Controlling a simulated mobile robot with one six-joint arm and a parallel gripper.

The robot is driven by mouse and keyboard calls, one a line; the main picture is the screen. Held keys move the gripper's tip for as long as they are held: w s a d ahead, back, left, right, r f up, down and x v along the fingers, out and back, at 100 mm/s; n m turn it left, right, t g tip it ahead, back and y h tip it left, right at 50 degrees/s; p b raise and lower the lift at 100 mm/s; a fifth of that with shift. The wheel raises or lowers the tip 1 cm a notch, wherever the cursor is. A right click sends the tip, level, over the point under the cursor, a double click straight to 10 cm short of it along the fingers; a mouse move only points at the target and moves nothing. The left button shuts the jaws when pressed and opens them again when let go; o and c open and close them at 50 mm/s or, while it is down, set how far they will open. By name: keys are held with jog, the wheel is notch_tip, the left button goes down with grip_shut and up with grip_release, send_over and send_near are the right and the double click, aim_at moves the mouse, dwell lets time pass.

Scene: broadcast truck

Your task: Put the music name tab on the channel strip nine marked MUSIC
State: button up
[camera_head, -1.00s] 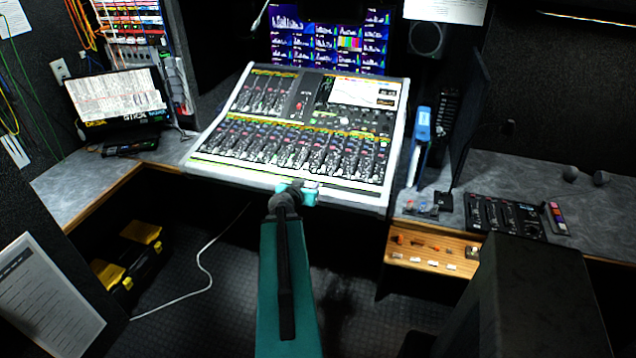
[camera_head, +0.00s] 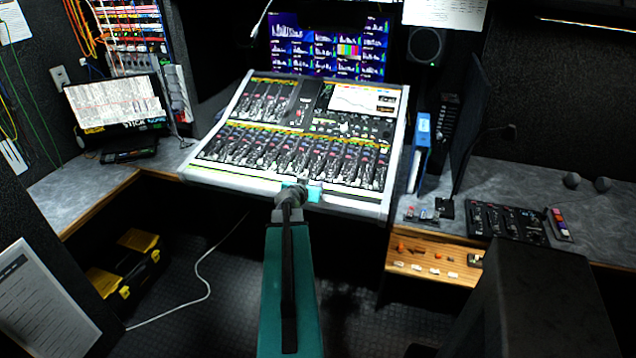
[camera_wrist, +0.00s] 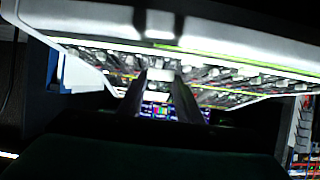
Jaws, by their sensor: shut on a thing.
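The mixing console (camera_head: 290,143) stands at the centre of the desk, with rows of faders and a lit screen at its upper right. My gripper (camera_head: 301,189) is at the console's front edge, right of its middle. In the wrist view, which looks upside down, my gripper's dark fingers (camera_wrist: 162,90) are shut on a small pale piece, the name tab (camera_wrist: 160,75). Its lettering cannot be read. The console's faders show behind the fingers. The head view hides the tab, and the strip marked MUSIC cannot be made out in either view.
A wooden drawer or shelf (camera_head: 425,276) with several small pale and orange pieces is at the lower right. A blue binder (camera_head: 419,150) stands beside the console. A small black control panel (camera_head: 505,222) lies on the right desk. A dark cabinet (camera_head: 535,300) stands in front.

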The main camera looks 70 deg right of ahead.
jog(key=shift+w+d+f+p, duration=0.15)
jog(key=shift+d+p, duration=0.5)
jog(key=shift+d, duration=0.9)
jog(key=shift+s+d+f+p, duration=0.15)
jog(key=shift+d+p, duration=0.45)
jog(key=shift+d, duration=0.95)
jog(key=shift+w, duration=0.1)
jog(key=shift+d, duration=0.45)
jog(key=shift+f+p, duration=0.8)
jog(key=shift+f, duration=1.05)
jog(key=shift+f, duration=0.1)
jog(key=o, duration=1)
jog(key=shift+r, duration=0.2)
